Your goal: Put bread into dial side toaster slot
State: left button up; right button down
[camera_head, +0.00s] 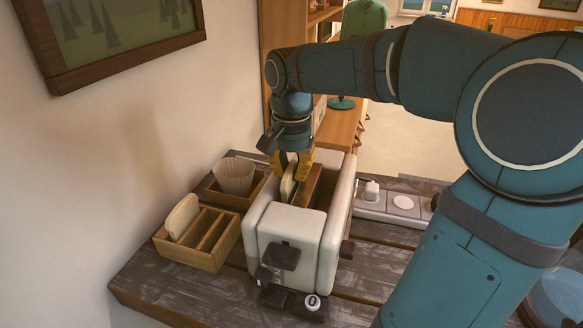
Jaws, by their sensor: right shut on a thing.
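The cream toaster (290,228) stands on the dark wooden table with its slots facing up. My right gripper (292,172) has yellow fingertips and points down over the toaster opening. It is shut on a pale bread slice (287,188), held upright at the left part of the opening. How deep the slice sits is hard to tell. My left gripper is out of view.
A wooden rack (204,258) left of the toaster holds another bread slice (181,217). Behind it, a wooden tray (252,194) holds a pale fluted cup (234,176). A grey-white panel (376,207) lies right of the toaster. The wall borders the table's left side.

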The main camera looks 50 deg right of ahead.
jog(key=shift+f, duration=0.2)
jog(key=c, duration=1.1)
grip_release()
jog(key=shift+r+p, duration=0.3)
jog(key=shift+r, duration=0.25)
notch_tip(320, 180, up, 12)
jog(key=p, duration=0.2)
jog(key=shift+r+p, duration=0.1)
jog(key=shift+p, duration=0.3)
